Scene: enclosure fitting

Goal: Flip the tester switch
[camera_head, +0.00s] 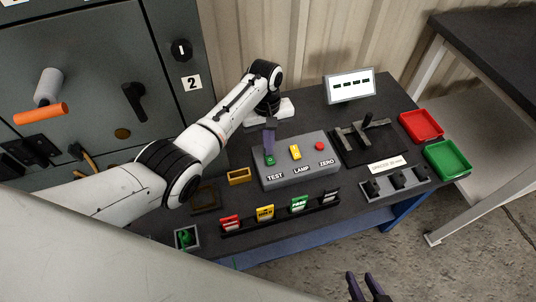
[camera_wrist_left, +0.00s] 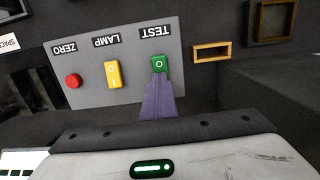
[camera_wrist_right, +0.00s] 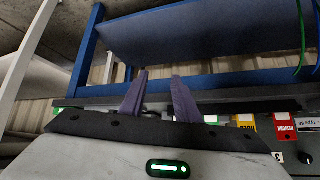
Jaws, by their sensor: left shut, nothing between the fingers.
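The tester (camera_head: 290,172) is a grey box on the dark bench with a green TEST switch (camera_head: 269,160), a yellow LAMP switch (camera_head: 295,152) and a red ZERO button (camera_head: 320,146). My left gripper (camera_head: 269,147) is shut and empty, its purple fingertips at the TEST switch. In the left wrist view the fingertips (camera_wrist_left: 158,80) overlap the lower part of the green switch (camera_wrist_left: 159,64); I cannot tell whether they touch it. The yellow switch also shows there (camera_wrist_left: 113,75). My right gripper (camera_head: 368,290) is open and empty, low in front of the bench; its fingers stand apart (camera_wrist_right: 160,84).
A row of coloured cards (camera_head: 265,213) stands in a rack before the tester. A black fixture (camera_head: 365,140), a red tray (camera_head: 421,125) and a green tray (camera_head: 447,159) lie to the right. A white display (camera_head: 350,86) stands behind. A grey cabinet (camera_head: 90,60) is at left.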

